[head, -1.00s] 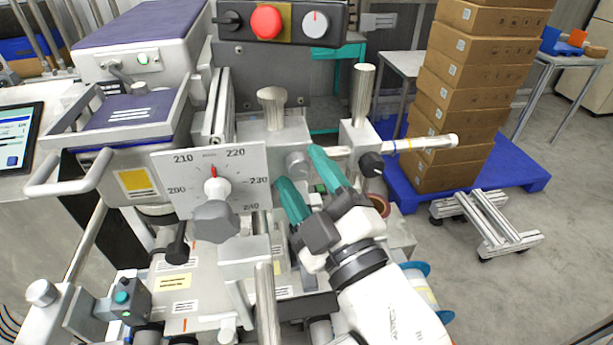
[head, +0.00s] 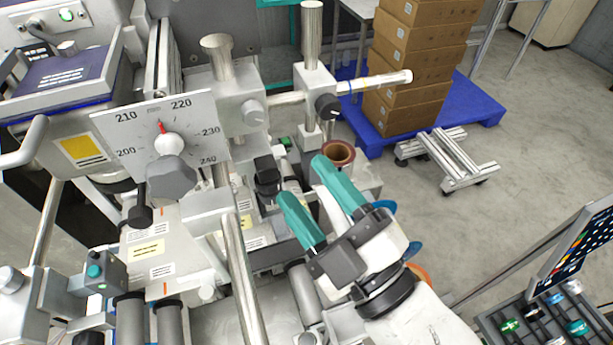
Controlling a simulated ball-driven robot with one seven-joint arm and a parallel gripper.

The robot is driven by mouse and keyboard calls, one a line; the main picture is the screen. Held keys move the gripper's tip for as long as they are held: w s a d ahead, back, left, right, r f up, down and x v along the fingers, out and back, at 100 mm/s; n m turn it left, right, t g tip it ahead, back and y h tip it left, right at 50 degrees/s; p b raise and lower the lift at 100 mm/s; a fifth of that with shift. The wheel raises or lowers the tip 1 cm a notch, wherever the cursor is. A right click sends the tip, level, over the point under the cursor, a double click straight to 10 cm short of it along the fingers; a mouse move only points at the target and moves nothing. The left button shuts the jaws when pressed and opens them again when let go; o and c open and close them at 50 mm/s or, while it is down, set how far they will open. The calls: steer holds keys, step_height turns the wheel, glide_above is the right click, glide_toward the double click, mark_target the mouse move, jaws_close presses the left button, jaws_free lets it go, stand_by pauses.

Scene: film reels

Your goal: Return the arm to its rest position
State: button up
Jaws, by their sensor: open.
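My gripper (head: 306,190) is in the lower middle of the head view, at the end of my white arm. Its two teal fingers are apart, with nothing seen between them. They point up and left, toward the machine. A brown reel core (head: 339,153) shows just beyond the right fingertip; I cannot tell whether they touch. Blue reel flanges (head: 412,250) show partly behind my gripper and wrist.
The machine with a dial plate (head: 160,135) and a grey knob (head: 171,177) fills the left. A horizontal metal bar (head: 372,84) sticks out right. Stacked boxes (head: 417,60) stand on a blue pallet (head: 482,105). A wheeled metal frame (head: 445,157) is on open floor. A tray (head: 530,325) stands lower right.

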stand_by(0.4)
steer(key=d+f+m+g+h, duration=0.5)
steer(key=d+f, duration=0.3)
steer(key=f, duration=0.3)
steer(key=d+f+m+g+h, duration=0.35)
steer(key=d+f+m, duration=0.25)
steer(key=d+f, duration=0.4)
steer(key=s+d+f+m+g+h, duration=0.1)
steer(key=s+d+f+m+g, duration=0.2)
steer(key=s+f, duration=0.3)
steer(key=s+d+f+m+g+h, duration=0.2)
steer(key=s+f, duration=0.5)
steer(key=s, duration=0.4)
steer(key=d+m+g, duration=0.1)
steer(key=d+g, duration=0.1)
steer(key=g, duration=0.1)
steer(key=shift+s+f, duration=0.2)
steer(key=shift+f, duration=0.1)
